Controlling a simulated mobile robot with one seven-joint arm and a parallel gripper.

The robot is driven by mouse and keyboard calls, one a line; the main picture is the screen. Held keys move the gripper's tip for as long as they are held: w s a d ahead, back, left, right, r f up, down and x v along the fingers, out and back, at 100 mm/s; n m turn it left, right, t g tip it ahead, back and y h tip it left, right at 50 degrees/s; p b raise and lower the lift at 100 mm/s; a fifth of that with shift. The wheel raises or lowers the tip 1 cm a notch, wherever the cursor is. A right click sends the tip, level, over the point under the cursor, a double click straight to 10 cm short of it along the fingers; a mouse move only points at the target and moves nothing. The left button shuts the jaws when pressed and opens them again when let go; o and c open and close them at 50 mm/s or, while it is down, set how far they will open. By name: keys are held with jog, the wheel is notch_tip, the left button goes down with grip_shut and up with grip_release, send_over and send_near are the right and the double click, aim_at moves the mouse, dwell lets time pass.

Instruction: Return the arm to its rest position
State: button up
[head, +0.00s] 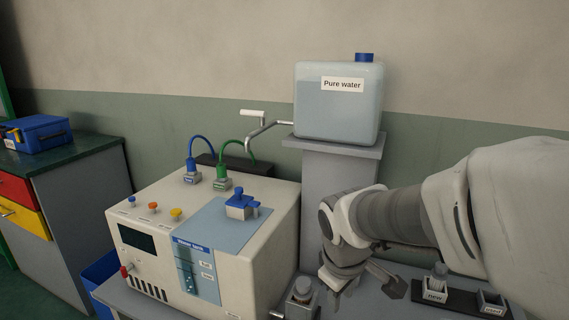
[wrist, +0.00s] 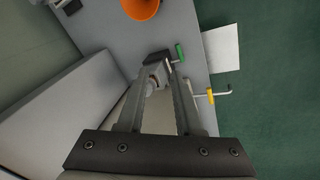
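My gripper (head: 358,288) hangs pointing down at the end of my arm, right of the white machine (head: 150,240) and in front of the grey pedestal. In the wrist view my gripper (wrist: 160,68) shows its two fingers apart with a gap between them. Nothing appears clamped between them. A small grey block with a round whitish part (wrist: 154,82) shows beyond the fingertips, partly hidden by them.
The Pure water tank (head: 338,105) stands on the grey pedestal (head: 340,165). A capped item in a grey holder (head: 300,298) stands left of my gripper. A holder labelled "new" (head: 435,297) and another small holder (head: 491,303) lie to the right. An orange cup (wrist: 140,8) shows in the wrist view.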

jog(key=s+d+r+m+t+y, duration=0.1)
jog(key=s+d+r+m, duration=0.1)
jog(key=s+r+m, duration=0.3)
jog(key=s+d+r+m+t, duration=0.1)
jog(key=s+d+r+m, duration=0.15)
jog(key=s, duration=0.45)
notch_tip(320, 180, up, 21)
jog(key=p, duration=2.1)
jog(key=shift+s+a+m, duration=0.3)
jog(key=shift+a+m, duration=0.1)
jog(key=shift+m, duration=0.05)
jog(key=shift+a+f, duration=0.15)
